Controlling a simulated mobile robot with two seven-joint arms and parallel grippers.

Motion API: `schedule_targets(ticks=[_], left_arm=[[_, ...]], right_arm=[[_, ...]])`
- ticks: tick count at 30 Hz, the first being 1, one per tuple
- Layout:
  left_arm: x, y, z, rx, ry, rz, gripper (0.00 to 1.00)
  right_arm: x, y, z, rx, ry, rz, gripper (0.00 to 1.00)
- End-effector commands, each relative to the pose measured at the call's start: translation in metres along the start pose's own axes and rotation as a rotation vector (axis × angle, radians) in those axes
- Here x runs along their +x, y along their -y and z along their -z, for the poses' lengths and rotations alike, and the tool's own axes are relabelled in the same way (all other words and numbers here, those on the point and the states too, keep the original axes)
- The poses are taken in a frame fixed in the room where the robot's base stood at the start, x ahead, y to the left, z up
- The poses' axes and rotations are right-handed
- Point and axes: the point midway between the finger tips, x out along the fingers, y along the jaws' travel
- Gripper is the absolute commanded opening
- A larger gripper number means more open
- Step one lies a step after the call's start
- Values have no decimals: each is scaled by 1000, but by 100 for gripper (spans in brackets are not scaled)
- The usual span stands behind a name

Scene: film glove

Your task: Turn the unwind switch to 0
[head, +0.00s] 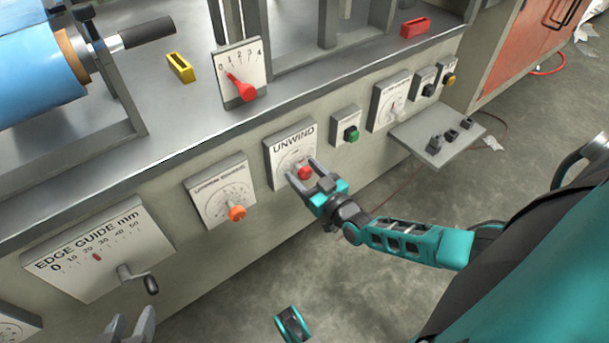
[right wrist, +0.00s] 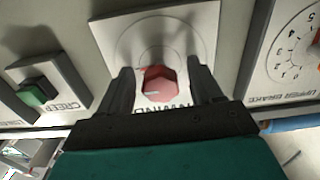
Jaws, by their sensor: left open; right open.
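The unwind switch is a red knob (head: 306,173) on a white plate marked UNWIND (head: 291,146), on the front of the machine. My right gripper (head: 304,171) is open, with its two fingers on either side of the knob. In the right wrist view the red knob (right wrist: 159,82) sits between the open fingers (right wrist: 161,88), with a gap visible on each side. A pale mark shows on the knob's face. The plate's dial numbers are too small or covered to read. My left gripper (head: 131,326) is open and empty at the bottom left, partly cut off.
An orange-knobbed dial (head: 237,212) and an edge guide plate with a crank (head: 97,250) lie to the left. A green button (head: 351,134) and another dial plate (head: 391,101) lie to the right. A small shelf (head: 438,139) juts out further right. Open floor lies below.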

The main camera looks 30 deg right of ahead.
Motion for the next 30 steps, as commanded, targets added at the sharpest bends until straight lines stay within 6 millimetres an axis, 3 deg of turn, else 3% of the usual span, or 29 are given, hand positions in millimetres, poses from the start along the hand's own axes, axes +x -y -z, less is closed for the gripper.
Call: schedule_targets(ticks=[10, 27, 30], left_arm=[[0, 0, 4, 1, -7, -1, 43], [1, 1, 1, 1, -4, 2, 43], [1, 2, 1, 1, -4, 3, 43]], right_arm=[[3, 0, 0, -1, 2, 1, 64], [3, 0, 0, -1, 1, 1, 10], [3, 0, 0, -3, 1, 1, 10]])
